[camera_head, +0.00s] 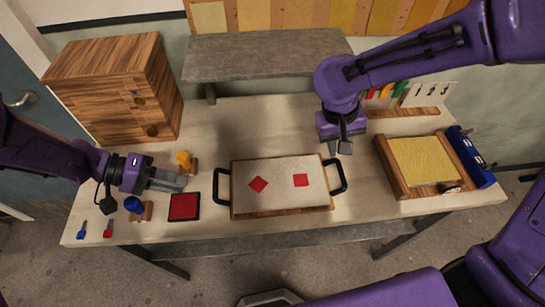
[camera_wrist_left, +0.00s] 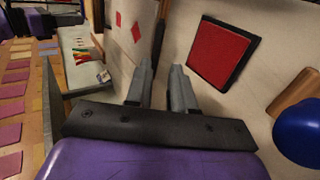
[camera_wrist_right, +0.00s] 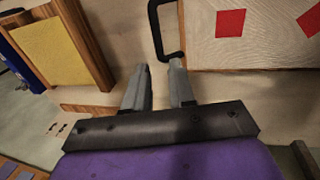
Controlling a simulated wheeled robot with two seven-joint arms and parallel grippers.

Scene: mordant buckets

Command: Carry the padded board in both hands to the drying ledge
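The padded board (camera_head: 280,197) lies flat on the table, pale with two red squares, a wooden edge and a black handle at each end. The drying ledge appears to be the grey shelf (camera_head: 265,58) at the table's back. My left gripper (camera_head: 184,183) is open and empty, left of the board's left handle (camera_head: 219,186) and apart from it. My right gripper (camera_head: 340,147) is open and empty, just behind the right handle (camera_head: 341,176). That handle shows just beyond the fingertips in the right wrist view (camera_wrist_right: 157,35), not between them.
A red pad (camera_head: 184,206), a blue knob (camera_head: 133,204) and a yellow knob (camera_head: 184,159) are near my left gripper. A wooden drawer cabinet (camera_head: 115,85) stands back left. A wooden frame with a yellow pad (camera_head: 424,160) is at right. The table between board and shelf is clear.

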